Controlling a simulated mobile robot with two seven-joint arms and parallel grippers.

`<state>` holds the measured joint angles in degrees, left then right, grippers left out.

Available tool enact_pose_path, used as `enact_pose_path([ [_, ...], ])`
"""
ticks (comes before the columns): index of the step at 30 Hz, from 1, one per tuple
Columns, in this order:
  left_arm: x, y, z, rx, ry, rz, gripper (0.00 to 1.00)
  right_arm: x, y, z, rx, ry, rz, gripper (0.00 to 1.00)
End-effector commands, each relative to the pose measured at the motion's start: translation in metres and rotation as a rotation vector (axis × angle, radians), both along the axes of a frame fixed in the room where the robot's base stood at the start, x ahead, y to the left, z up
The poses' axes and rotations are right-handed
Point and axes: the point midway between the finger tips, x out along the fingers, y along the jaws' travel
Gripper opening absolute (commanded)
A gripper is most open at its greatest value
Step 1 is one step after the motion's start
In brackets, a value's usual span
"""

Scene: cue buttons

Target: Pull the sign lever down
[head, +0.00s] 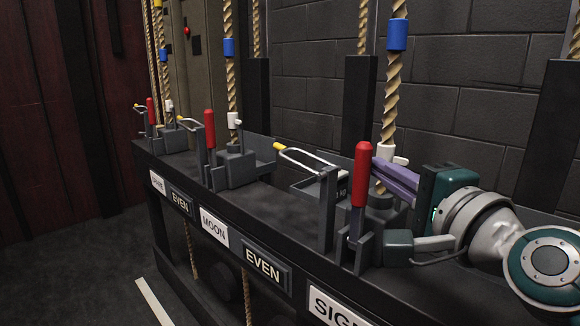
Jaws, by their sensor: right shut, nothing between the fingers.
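The sign lever (362,180) has a red handle and stands upright in its dark bracket at the right of the rail, above the partly cut-off plate that starts "SIG" (335,309). My right gripper (380,167) comes in from the right, with its purple fingers just behind and to the right of the red handle. The fingers are shut and empty. Their tips are partly hidden by the handle, and I cannot tell whether they touch it. My left gripper is out of view.
Two more red levers, a middle one (210,135) and a far one (151,111), stand upright along the rail (270,208). Thick ropes with blue bands (396,35) rise behind. A yellow-tipped metal loop (305,159) lies left of the sign lever. A dark brick wall (450,100) backs the rail.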

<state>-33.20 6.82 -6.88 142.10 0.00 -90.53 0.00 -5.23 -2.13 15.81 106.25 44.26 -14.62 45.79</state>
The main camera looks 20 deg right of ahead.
Motion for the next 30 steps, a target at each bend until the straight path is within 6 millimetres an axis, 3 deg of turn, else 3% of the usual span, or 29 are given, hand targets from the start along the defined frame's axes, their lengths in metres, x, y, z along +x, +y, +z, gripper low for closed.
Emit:
enact_pose_path([
  [20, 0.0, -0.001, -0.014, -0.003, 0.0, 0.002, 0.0, -0.006, 0.015, -0.002, -0.123, -0.049, 0.002, 0.0],
  [30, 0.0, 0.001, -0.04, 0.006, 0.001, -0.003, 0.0, -0.017, 0.041, -0.009, -0.343, -0.14, 0.004, 0.0],
])
